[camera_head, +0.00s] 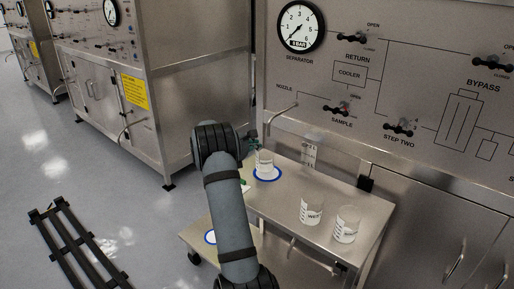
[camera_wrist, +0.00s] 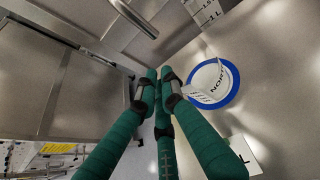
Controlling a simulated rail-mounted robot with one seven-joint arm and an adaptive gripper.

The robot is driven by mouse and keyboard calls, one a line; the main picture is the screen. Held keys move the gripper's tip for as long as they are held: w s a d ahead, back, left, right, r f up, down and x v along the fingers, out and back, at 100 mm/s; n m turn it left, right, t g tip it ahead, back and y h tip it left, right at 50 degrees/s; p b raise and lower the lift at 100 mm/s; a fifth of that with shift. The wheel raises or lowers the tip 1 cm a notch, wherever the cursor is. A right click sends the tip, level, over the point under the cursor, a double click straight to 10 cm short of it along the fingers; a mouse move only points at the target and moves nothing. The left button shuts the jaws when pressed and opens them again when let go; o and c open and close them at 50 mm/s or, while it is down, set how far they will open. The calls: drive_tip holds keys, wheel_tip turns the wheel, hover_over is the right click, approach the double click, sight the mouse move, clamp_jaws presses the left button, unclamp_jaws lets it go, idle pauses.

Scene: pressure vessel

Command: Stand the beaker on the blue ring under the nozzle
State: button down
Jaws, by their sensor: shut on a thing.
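A clear beaker (camera_head: 264,165) with a white label stands upright over the blue ring (camera_head: 268,178) on the small steel table, near the nozzle (camera_head: 283,110). In the wrist view the beaker (camera_wrist: 212,78) appears inside the blue ring (camera_wrist: 233,87), its label partly readable as "NORT". The nozzle (camera_wrist: 135,18) shows at the top of that view. My gripper (camera_head: 252,143) is at the beaker's upper left side. Its green fingers (camera_wrist: 160,78) are drawn together, one overlapping the beaker's left edge. The exact grip is hard to see, as is whether the base touches the table.
Two other labelled beakers (camera_head: 312,210) (camera_head: 347,224) stand on the table's right part. The panel with gauge and valves (camera_head: 400,125) rises behind the table.

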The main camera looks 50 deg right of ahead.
drive_tip(key=shift+w+d+f, duration=0.1)
drive_tip(key=shift+d+f, duration=0.5)
drive_tip(key=shift+f, duration=0.3)
drive_tip(key=shift+w+d+f, duration=0.1)
drive_tip(key=shift+d+f, duration=0.5)
drive_tip(key=shift+f, duration=0.25)
drive_tip(key=shift+f, duration=0.2)
drive_tip(key=c, duration=1.9)
unclamp_jaws()
drive_tip(key=shift+r, duration=0.1)
